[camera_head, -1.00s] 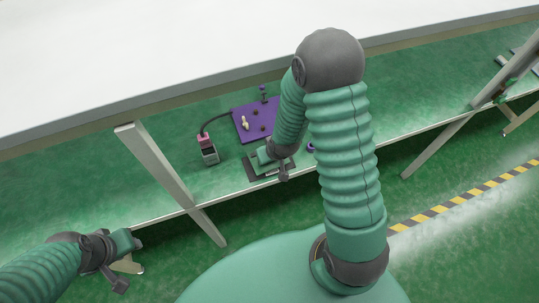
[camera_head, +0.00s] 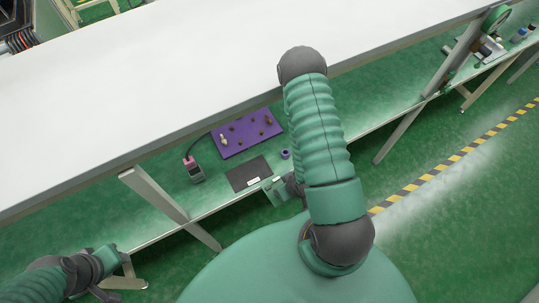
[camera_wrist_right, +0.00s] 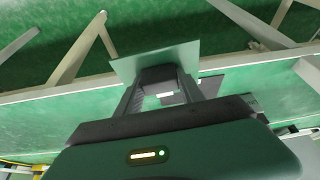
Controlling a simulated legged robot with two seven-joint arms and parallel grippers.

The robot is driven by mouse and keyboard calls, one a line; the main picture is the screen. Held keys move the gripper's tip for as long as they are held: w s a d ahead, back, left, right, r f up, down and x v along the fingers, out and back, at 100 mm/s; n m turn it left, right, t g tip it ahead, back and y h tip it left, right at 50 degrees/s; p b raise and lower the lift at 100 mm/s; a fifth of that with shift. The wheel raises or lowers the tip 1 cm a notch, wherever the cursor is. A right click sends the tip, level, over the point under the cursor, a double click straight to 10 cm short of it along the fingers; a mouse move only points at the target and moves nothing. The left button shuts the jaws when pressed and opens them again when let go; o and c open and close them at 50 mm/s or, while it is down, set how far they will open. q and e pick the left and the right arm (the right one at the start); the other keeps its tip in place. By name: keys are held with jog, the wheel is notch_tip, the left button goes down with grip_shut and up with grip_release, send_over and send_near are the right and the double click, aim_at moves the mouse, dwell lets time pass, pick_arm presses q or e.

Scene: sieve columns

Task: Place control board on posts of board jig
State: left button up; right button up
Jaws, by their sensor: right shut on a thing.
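The control board, a thin green plate (camera_wrist_right: 181,57), is between the fingers of my right gripper (camera_wrist_right: 160,86) in the right wrist view. In the head view the board (camera_head: 272,192) is a small green patch at my right gripper (camera_head: 281,188), just right of and nearer than a dark mat. My right gripper is shut on it. A purple plate (camera_head: 232,141) with several small upright posts lies on the lower shelf and looks like the board jig. It is behind and left of the board. My left gripper (camera_head: 108,262) is at the lower left, its fingers unclear.
The dark mat (camera_head: 243,180) with a white label lies bare in front of the purple plate. A purple ring (camera_head: 285,154) and a small grey device (camera_head: 195,173) with a cable are nearby. The large white top (camera_head: 200,70) overhangs the shelf; a slanted leg (camera_head: 155,193) stands left.

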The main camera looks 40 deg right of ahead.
jog(key=shift+n, duration=0.3)
jog(key=w, duration=0.1)
jog(key=w+r, duration=0.1)
jog(key=w, duration=0.1)
jog(key=w+r+b, duration=0.1)
jog(key=w, duration=0.1)
jog(key=shift+w+a+r, duration=0.1)
jog(key=shift+w+r, duration=0.05)
jog(key=w+a+r+n+b, duration=0.1)
jog(key=w+a+r+b, duration=0.3)
jog(key=w+a+r, duration=0.45)
jog(key=m+b, duration=0.3)
jog(key=b, duration=2.2)
send_over(248, 135)
jog(key=f, duration=0.9)
jog(key=shift+d+f, duration=0.1)
jog(key=shift+d, duration=0.1)
notch_tip(248, 135, down, 4)
jog(key=shift+a+r+b, duration=0.1)
jog(key=shift+r+b, duration=0.15)
jog(key=shift+b, duration=0.3)
jog(key=o, duration=1.4)
jog(key=shift+n, duration=0.3)
